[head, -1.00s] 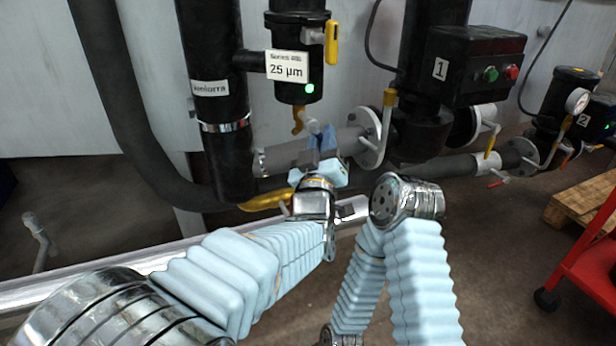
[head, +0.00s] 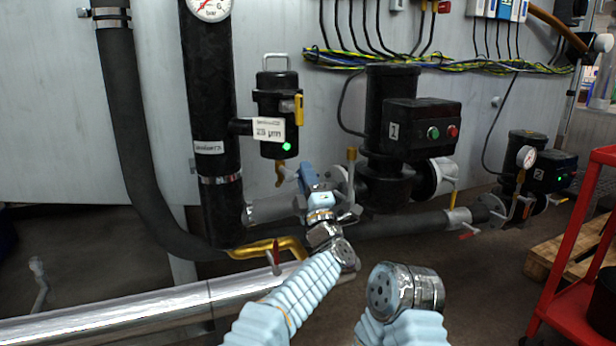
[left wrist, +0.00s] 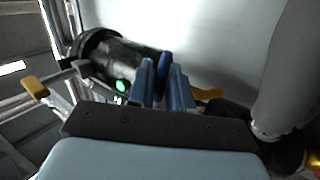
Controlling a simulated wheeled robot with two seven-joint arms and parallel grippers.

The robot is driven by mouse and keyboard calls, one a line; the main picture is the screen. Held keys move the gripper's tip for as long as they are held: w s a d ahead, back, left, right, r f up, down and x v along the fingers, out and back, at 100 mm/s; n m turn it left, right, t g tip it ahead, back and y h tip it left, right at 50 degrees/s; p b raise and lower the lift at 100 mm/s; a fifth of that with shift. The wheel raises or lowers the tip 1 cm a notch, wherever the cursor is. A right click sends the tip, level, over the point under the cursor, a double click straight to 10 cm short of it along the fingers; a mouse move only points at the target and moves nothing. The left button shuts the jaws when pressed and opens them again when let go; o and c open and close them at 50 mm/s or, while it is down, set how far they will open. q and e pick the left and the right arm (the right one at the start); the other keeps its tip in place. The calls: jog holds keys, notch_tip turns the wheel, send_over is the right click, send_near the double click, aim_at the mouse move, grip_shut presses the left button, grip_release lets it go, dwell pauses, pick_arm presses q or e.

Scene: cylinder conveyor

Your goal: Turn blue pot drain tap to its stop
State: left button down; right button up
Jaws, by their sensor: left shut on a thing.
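The black filter pot (head: 277,100) hangs on the vertical pipe, with a "25 µm" label and a green light. It also shows in the left wrist view (left wrist: 115,62). A yellow spout (head: 279,174) hangs below it. My left gripper (head: 308,178) is just right of and below the pot. In the left wrist view my left gripper (left wrist: 162,85) is shut on a dark blue handle (left wrist: 165,66), which shows between its two blue-grey fingers. The handle's joint to the pot is hidden, so its angle cannot be told. My right gripper is out of view.
A grey pipe with a flange (head: 275,208) runs close behind my left gripper. Pump box 1 (head: 420,125) stands to the right. A red cart (head: 580,270) stands at the far right.

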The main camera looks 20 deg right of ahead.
pick_arm(q)
jog(key=shift+r+n+y+p, duration=0.15)
jog(key=shift+n+y+p, duration=0.2)
jog(key=shift+n+y, duration=0.25)
jog(key=shift+r+n+y+p, duration=0.15)
jog(key=shift+n+y+p, duration=0.2)
jog(key=shift+n, duration=0.45)
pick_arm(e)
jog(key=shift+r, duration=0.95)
pick_arm(q)
jog(key=shift+y, duration=0.25)
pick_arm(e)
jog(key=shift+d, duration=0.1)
pick_arm(q)
jog(key=c, duration=1.2)
grip_release()
